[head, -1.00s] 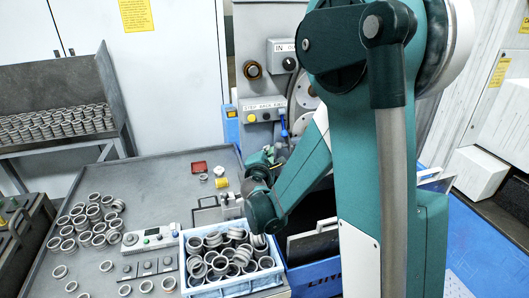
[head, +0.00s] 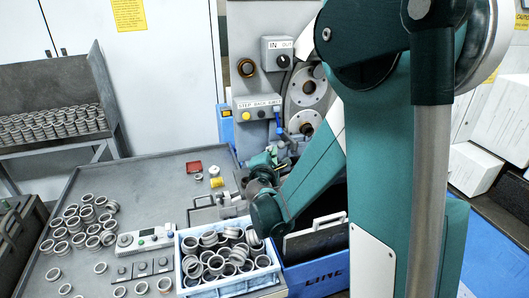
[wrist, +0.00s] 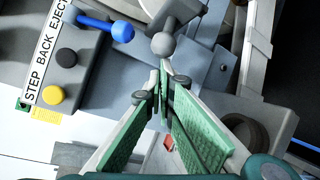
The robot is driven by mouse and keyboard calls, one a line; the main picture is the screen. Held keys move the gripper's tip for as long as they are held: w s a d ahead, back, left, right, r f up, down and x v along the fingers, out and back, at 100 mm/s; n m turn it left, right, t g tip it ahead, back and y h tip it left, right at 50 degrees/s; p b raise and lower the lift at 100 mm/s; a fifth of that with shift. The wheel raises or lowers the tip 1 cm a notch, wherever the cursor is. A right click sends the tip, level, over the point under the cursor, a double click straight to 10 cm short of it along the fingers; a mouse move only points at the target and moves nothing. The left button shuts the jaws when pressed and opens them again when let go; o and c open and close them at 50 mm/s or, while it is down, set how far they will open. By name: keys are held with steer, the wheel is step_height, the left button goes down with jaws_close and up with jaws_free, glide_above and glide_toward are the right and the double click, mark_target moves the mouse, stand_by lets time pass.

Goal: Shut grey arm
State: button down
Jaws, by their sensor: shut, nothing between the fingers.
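The grey arm (wrist: 183,12) shows at the top of the wrist view and ends in a round grey ball knob (wrist: 164,44). I cannot clearly make the arm out in the head view. My gripper (wrist: 159,82) has green-padded fingers that meet at their tips, with nothing between them. In the wrist picture the tips are just below the knob; I cannot tell whether they touch it. In the head view my gripper (head: 270,160) is low in front of the grey machine (head: 247,28), partly hidden by my own arm.
A blue lever (wrist: 108,28) and the step-back panel with yellow (wrist: 53,95) and black buttons are close by at left. Below are a blue-white crate (head: 225,284) of rings and a grey table (head: 140,190) with loose rings and a control box (head: 146,241).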

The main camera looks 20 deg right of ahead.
steer(key=s+d+b, duration=0.3)
steer(key=d, duration=1)
steer(key=shift+s+d, duration=0.2)
steer(key=shift+d, duration=0.2)
steer(key=shift+a, duration=0.1)
steer(key=s+d, duration=0.3)
steer(key=s, duration=0.6)
steer(key=shift+f, duration=0.15)
stand_by(0.8)
steer(key=shift+d, duration=0.1)
